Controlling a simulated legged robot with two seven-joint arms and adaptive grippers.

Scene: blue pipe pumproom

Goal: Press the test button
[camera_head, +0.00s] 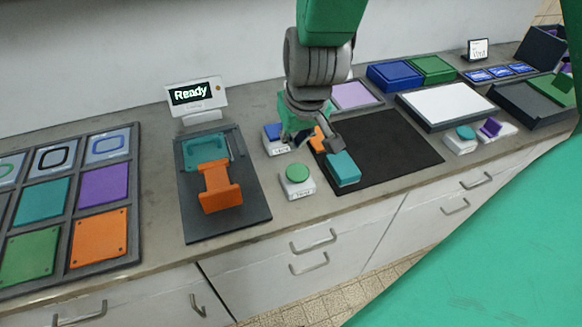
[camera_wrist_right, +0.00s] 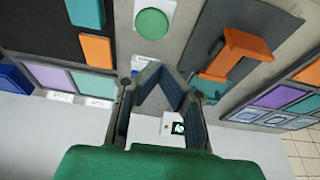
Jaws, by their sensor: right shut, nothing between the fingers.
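Two small push buttons on white bases stand at the bench's middle. One has a round green cap (camera_head: 297,173) and the other a blue cap (camera_head: 270,131). Both have labels too small to read, so I cannot tell which is the test button. The green cap also shows in the right wrist view (camera_wrist_right: 152,24). My right gripper (camera_head: 291,138) is shut and empty, pointing down beside the blue button and behind the green one. In the wrist view its fingertips (camera_wrist_right: 155,72) hide most of the blue button; contact cannot be told. My left gripper is not in view.
A display (camera_head: 195,98) reading "Ready" stands behind an orange clamp (camera_head: 218,185) on a dark plate. A black mat (camera_head: 390,150) carries a teal block (camera_head: 343,168) and an orange block (camera_head: 318,141). A tray of coloured tiles (camera_head: 136,200) lies left.

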